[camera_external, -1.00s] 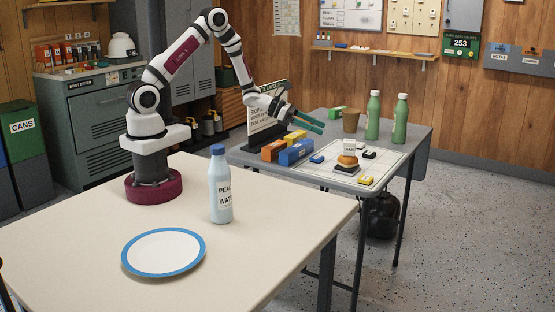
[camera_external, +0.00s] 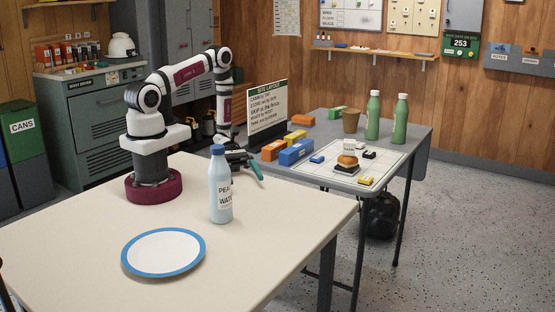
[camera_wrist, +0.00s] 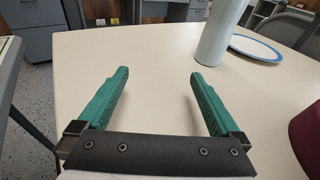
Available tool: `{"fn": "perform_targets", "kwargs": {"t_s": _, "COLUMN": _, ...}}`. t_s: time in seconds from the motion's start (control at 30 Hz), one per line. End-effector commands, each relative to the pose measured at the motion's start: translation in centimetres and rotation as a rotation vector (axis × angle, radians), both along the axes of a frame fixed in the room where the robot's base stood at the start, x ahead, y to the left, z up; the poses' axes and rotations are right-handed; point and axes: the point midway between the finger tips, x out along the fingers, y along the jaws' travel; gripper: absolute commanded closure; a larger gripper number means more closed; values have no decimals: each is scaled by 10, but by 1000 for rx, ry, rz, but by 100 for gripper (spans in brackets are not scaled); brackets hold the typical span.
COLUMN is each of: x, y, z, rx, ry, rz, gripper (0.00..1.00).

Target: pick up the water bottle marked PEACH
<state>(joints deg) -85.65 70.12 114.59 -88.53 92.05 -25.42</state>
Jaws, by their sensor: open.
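The light blue water bottle (camera_external: 220,190) with a dark blue cap stands upright on the cream table; its label reads PEACH WATER, partly turned away. In the wrist view its lower part (camera_wrist: 217,40) shows ahead of my gripper, right of centre, with its top cut off and no label visible. The bottle lies beyond the fingertips, untouched.
A white plate with a blue rim (camera_external: 163,252) lies on the cream table (camera_external: 270,250) in front of the bottle.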

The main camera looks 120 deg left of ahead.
Motion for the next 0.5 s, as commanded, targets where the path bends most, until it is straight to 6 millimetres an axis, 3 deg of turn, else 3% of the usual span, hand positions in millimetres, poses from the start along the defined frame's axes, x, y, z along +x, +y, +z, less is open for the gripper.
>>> {"fn": "perform_targets", "kwargs": {"t_s": 0.03, "x": -18, "y": -26, "z": 1, "rx": -41, "ry": -62, "rz": -81, "gripper": 0}}
{"fn": "perform_targets", "kwargs": {"t_s": 0.07, "x": -27, "y": -39, "z": 4, "rx": -58, "ry": -97, "rz": -126, "gripper": 0}}
{"fn": "perform_targets", "kwargs": {"t_s": 0.17, "x": -42, "y": -63, "z": 9, "rx": -91, "ry": -164, "rz": -204, "gripper": 0}}
{"fn": "perform_targets", "kwargs": {"t_s": 0.5, "x": 7, "y": -117, "z": 10, "rx": -94, "ry": -168, "rz": -218, "gripper": 0}}
